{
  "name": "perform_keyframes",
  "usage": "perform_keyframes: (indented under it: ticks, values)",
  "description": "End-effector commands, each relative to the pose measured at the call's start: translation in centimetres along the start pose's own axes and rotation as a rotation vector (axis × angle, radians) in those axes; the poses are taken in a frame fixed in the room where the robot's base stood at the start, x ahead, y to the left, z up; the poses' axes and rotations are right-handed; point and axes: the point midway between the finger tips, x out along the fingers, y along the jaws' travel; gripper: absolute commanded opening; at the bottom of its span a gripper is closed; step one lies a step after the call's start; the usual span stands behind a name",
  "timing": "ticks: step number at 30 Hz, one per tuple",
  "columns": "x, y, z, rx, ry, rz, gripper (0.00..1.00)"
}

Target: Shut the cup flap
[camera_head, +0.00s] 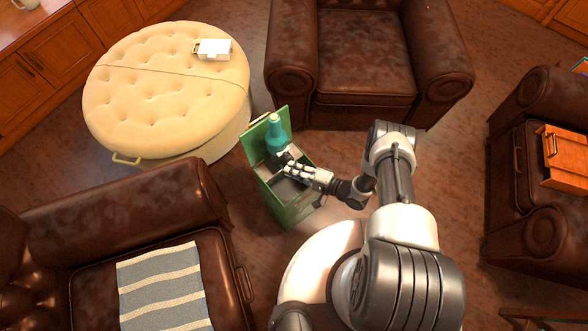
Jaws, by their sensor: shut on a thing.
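A green box (291,214) stands on the floor in the middle, with its open top facing up. A green flap (255,138) stands raised along its back left side. A teal bottle-shaped thing (276,137) is upright in front of the flap. My gripper (286,162) reaches in from the right over the box, with its fingertips at the lower part of the teal bottle. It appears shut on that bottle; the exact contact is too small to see. My gripper and forearm hide part of the box's inside. I cannot make out a separate cup.
A round cream tufted ottoman (150,90) stands behind left, with a small white object (213,49) on it. Brown leather seats stand behind (365,60), at the front left (130,215) and at the right (540,215). Some wooden floor (340,145) is clear around the box.

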Motion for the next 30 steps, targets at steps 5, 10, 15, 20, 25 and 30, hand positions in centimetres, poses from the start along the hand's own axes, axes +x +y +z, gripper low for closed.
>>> perform_keyframes:
  ticks: [5, 10, 15, 20, 25, 30]
  values:
    - [0.0, 0.3, 0.0, 0.006, 0.003, 0.009, 0.22]
    - [0.0, 0.2, 0.0, 0.004, 0.002, 0.006, 0.29]
    - [0.0, 0.2, 0.0, 0.003, 0.002, 0.005, 0.29]
    - [-0.5, 0.1, -0.1, 0.003, 0.003, 0.005, 0.29]
    - [-3.1, 0.1, -0.2, 0.004, 0.008, 0.004, 0.29]
    - [-6.8, 0.1, -0.2, 0.006, 0.009, 0.005, 0.29]
